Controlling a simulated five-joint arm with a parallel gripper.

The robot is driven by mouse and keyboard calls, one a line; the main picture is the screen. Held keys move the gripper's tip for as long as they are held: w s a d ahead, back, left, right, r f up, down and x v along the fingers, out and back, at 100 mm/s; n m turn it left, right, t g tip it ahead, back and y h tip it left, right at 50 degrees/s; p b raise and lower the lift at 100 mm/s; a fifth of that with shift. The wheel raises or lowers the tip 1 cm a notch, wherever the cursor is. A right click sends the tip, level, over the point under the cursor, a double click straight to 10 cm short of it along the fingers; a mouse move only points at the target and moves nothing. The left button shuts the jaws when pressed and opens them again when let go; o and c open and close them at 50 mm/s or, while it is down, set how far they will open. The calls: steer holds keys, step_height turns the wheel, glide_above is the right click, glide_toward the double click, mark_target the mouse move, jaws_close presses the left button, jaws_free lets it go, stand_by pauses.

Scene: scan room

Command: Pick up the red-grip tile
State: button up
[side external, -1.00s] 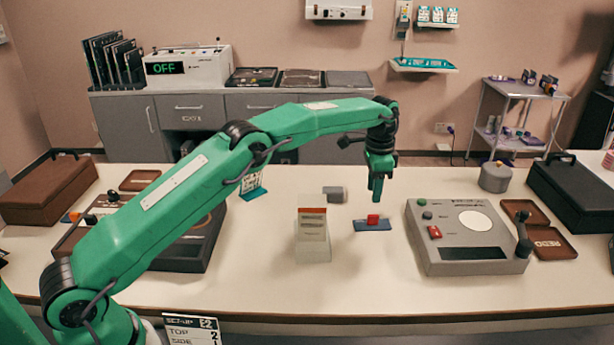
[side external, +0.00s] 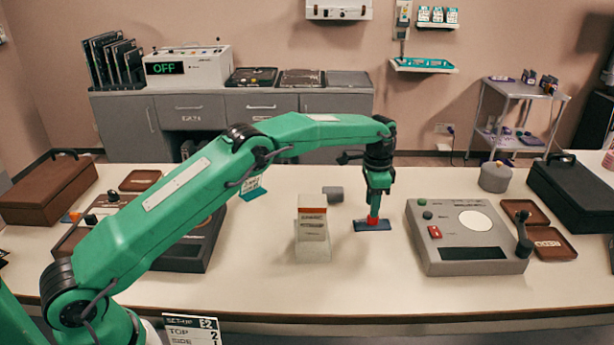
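The red-grip tile (side external: 372,225) is a flat blue tile with a small red grip on top. It lies on the table in the middle, between a pale block holder and a grey console. My green gripper (side external: 374,212) points down right over the tile, with its fingertips at the red grip. The fingers partly cover the grip. I cannot tell whether they are open or shut on it. The tile appears to rest on the table.
The pale holder with a red-topped piece (side external: 312,230) stands just left of the tile. A small grey cylinder (side external: 333,194) is behind. The grey console (side external: 468,236) with buttons and a lever is to the right. The table (side external: 350,290) is clear in front.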

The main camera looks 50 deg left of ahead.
mark_target(373, 221)
steer(key=shift+f, duration=1.75)
jaws_close()
